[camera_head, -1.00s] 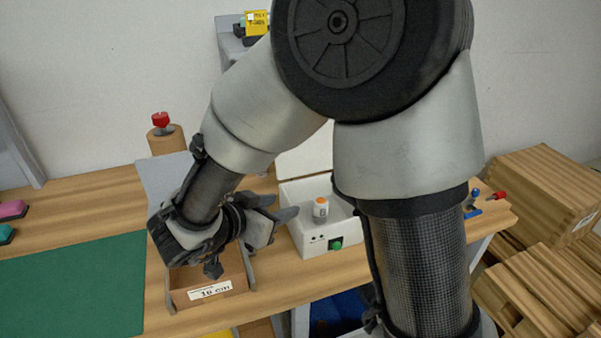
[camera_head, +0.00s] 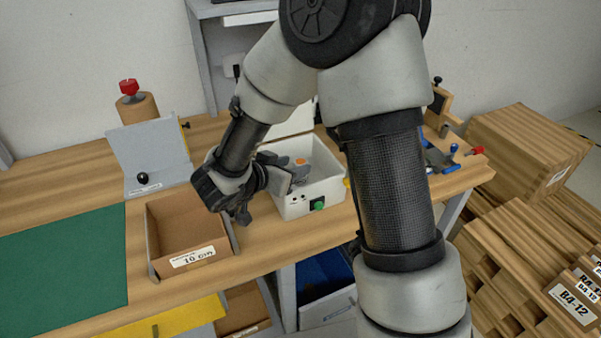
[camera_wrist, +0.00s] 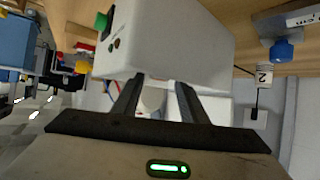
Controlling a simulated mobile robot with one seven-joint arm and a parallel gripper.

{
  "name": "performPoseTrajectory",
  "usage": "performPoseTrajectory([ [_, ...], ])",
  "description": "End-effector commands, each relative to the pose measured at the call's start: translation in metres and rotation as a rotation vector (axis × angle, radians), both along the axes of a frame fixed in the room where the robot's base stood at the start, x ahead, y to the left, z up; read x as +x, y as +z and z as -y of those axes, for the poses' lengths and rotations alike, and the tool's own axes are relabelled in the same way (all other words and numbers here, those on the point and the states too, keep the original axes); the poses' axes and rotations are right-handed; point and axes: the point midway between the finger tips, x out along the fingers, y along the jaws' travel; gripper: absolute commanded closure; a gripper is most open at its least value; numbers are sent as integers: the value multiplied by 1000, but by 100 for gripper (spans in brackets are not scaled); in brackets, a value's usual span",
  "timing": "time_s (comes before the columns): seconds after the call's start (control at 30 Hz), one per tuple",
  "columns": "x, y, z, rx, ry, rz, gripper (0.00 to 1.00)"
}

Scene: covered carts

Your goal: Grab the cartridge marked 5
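A small cartridge with an orange cap (camera_head: 300,161) stands inside the open white box (camera_head: 325,196) in the head view. My gripper's fingers hide most of it, and I cannot read its number. My gripper (camera_head: 290,172) reaches in over the box's left side. In the wrist view my gripper (camera_wrist: 155,88) has its two dark fingers spread apart. A pale rounded thing (camera_wrist: 152,99), probably the cartridge, shows between them with gaps on both sides. The box wall (camera_wrist: 180,50) fills the upper middle of that view.
A cardboard bin marked 10 cm (camera_head: 190,258) stands left of the box. A grey angled stand with a black knob (camera_head: 150,160) is behind it. Blue tools (camera_head: 440,160) lie to the right. A green mat (camera_head: 60,270) covers the left. Wooden crates (camera_head: 530,150) stand right.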

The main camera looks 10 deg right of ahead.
Motion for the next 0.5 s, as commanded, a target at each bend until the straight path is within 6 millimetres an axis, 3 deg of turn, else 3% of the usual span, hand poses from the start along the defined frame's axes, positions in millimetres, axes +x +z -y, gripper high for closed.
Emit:
performPoseTrajectory([
  [0.2,21,-19,23,1,-3,-2,61],
  [0.5,28,-22,29,0,0,0,61],
])
